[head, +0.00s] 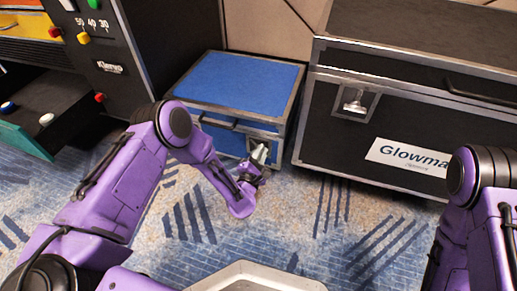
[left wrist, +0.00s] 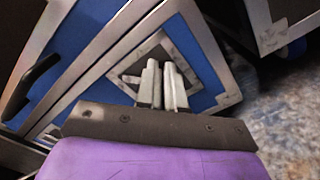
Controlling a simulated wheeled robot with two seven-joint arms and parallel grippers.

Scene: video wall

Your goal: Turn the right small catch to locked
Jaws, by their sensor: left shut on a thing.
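The blue case (head: 240,82) with silver edges stands on the carpet, its lid shut. The right small catch sits in a silver-framed recess (left wrist: 126,76) on the right part of the case's front. My left gripper (head: 259,153) is at that recess, with its two pale fingers (left wrist: 163,72) close together and shut on the catch. The fingers hide most of the catch, so I cannot tell which way it is turned. My right gripper is out of view; only part of my right arm shows at the right edge.
A large black case (head: 330,130) with a silver latch (head: 355,101) and a white label (head: 409,156) stands close on the right. A dark panel (head: 107,45) with coloured buttons stands on the left. The patterned carpet (head: 330,225) in front is clear.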

